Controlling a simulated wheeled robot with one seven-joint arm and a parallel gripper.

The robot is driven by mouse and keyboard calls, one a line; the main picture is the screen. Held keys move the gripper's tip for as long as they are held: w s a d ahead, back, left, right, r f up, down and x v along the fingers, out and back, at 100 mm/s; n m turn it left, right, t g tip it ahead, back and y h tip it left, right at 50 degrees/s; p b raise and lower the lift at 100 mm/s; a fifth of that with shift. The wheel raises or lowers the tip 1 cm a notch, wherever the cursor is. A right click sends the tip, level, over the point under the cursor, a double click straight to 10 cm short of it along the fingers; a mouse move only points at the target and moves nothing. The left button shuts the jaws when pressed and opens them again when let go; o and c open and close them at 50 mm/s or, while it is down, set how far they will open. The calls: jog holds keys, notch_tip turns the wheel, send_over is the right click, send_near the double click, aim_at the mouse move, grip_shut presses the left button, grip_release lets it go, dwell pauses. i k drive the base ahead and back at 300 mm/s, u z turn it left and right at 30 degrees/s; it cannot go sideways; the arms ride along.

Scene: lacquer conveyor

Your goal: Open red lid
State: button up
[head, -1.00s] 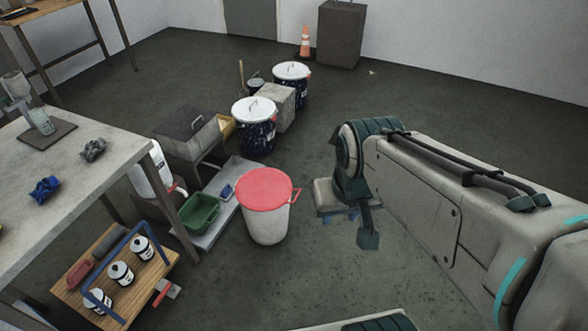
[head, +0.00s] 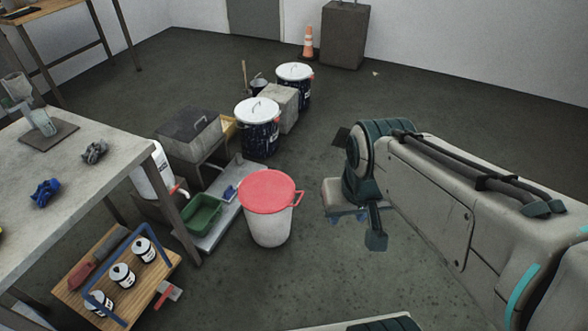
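The red lid (head: 267,191) lies flat on top of a white bucket (head: 268,229) that stands upright on the floor near the middle of the head view. The lid covers the bucket's mouth, and a small red tab sticks out at its right edge. My gripper (head: 346,200) is at the end of my arm, to the right of the bucket and apart from it. A dark part of it hangs down on its right side. The fingers are not clear enough to tell whether they are open or shut, and I see nothing held.
Left of the bucket are a green tray (head: 202,215) on a low grey platform, a workbench (head: 80,160) and a wooden caddy (head: 120,270) with cans. Behind stand dark drums (head: 257,138) with white lids and a grey block (head: 281,108). The floor right of the bucket is open.

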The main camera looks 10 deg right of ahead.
aim_at(265, 191)
jog(key=z, duration=0.25)
jog(key=i, duration=1.2)
jog(key=u, duration=0.4)
